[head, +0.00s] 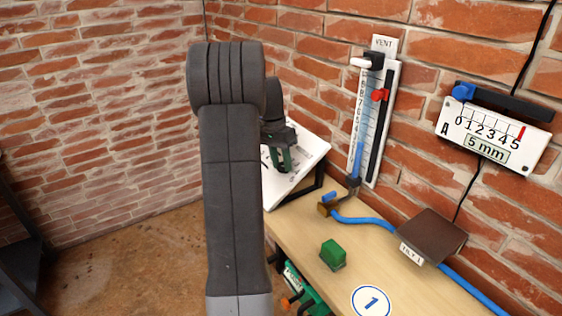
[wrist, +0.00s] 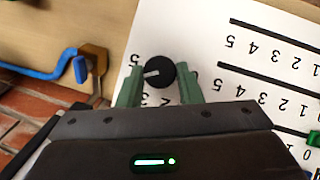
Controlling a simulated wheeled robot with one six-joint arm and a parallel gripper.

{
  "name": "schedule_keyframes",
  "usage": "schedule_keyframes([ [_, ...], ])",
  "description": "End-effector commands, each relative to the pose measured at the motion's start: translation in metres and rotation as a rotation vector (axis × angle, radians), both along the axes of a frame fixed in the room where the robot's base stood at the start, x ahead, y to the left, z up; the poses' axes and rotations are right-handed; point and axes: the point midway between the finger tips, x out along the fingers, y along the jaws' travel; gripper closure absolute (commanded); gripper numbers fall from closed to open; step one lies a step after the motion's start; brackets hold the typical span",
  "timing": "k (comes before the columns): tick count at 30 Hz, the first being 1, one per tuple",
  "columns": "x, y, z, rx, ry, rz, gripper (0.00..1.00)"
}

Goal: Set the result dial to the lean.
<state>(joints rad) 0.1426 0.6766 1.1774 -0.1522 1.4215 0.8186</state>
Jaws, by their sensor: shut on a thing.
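The result dial, a round black knob (wrist: 160,72) with a white pointer line, stands on a white panel (wrist: 190,25) in the wrist view. The green fingers of my gripper (wrist: 161,84) are shut on the knob, one on each side. In the head view my gripper (head: 282,158) is over the white panel (head: 312,142), and my arm hides part of it. A wall gauge marked A (head: 487,137) has a 0 to 5 scale, a red mark near 5 and a "5 mm" readout.
A tall VENT scale (head: 378,130) with a red slider (head: 380,95) hangs on the wall. A blue hose (head: 375,222) crosses the bench. A green block (head: 333,254) and a dark box (head: 432,234) sit on it. The wooden bench top (head: 300,225) has bare room beside the block.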

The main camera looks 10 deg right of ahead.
Motion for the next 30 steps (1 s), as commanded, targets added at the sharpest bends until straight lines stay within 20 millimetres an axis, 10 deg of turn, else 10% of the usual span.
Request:
schedule_keyframes([
  [11,0.000,0.000,0.000,0.001,-0.002,-0.003,0.91],
  [12,0.000,0.000,0.000,0.001,-0.002,-0.003,0.66],
  [15,0.000,0.000,0.000,0.001,-0.002,-0.003,0.46],
  [30,0.004,0.003,0.022,0.000,-0.006,-0.002,0.46],
])
